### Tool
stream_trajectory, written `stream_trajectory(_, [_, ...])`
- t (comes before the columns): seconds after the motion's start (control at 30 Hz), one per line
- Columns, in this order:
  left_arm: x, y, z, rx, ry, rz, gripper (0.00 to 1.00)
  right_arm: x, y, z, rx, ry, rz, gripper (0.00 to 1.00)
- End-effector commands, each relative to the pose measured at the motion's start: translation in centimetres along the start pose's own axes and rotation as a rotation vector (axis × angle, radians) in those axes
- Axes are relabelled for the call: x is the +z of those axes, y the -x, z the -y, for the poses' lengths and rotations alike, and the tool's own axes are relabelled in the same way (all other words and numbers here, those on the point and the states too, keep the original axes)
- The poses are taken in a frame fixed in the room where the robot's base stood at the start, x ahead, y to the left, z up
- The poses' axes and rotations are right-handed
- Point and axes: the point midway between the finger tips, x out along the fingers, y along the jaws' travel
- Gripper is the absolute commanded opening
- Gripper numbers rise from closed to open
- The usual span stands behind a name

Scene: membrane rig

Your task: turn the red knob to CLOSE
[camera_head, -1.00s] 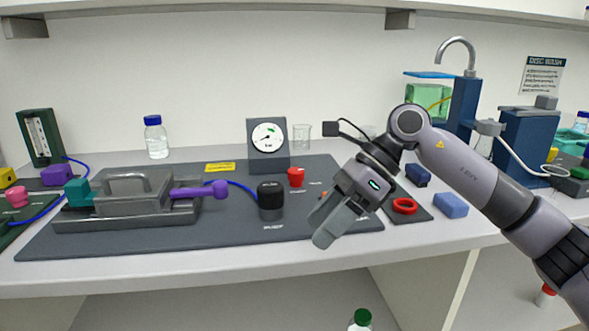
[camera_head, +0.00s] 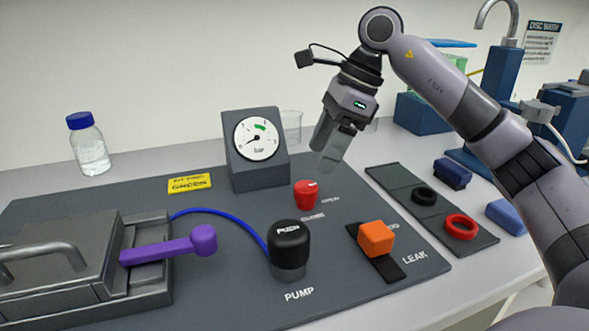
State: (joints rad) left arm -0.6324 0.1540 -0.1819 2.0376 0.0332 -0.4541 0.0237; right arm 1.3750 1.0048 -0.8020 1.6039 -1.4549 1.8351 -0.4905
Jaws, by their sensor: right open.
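The red knob (camera_head: 305,194) stands on the dark mat (camera_head: 220,285), behind and right of the black pump knob. A pale mark shows on its top, toward the right. The label CLOSE is printed in front of it and OPEN to its right. My right gripper (camera_head: 329,164) is open, pointing down above and a little right of the red knob, apart from it and holding nothing. My left gripper is not in view.
The black pump knob (camera_head: 289,249) and an orange block (camera_head: 376,238) stand nearby. A gauge (camera_head: 255,150) stands behind left. A metal press with a purple handle (camera_head: 168,248) is at left. Black and red rings (camera_head: 461,227) lie at right.

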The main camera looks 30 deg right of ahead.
Motion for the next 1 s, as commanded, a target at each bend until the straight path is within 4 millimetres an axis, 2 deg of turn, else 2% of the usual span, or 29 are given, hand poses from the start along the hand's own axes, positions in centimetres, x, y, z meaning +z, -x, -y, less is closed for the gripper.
stream_trajectory(0.23, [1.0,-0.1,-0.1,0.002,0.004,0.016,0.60,-0.1,-3.1,-0.1,0.002,0.001,-0.002,0.71])
stream_trajectory(0.5, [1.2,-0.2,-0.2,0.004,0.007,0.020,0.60,0.0,-6.5,-0.1,0.002,0.001,-0.001,0.71])
stream_trajectory(0.87, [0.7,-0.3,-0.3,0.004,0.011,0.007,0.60,0.0,-7.1,0.0,0.001,0.001,0.000,0.71])
stream_trajectory(1.0, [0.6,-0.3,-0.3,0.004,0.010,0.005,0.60,0.0,-7.1,0.0,0.001,0.001,0.000,0.26])
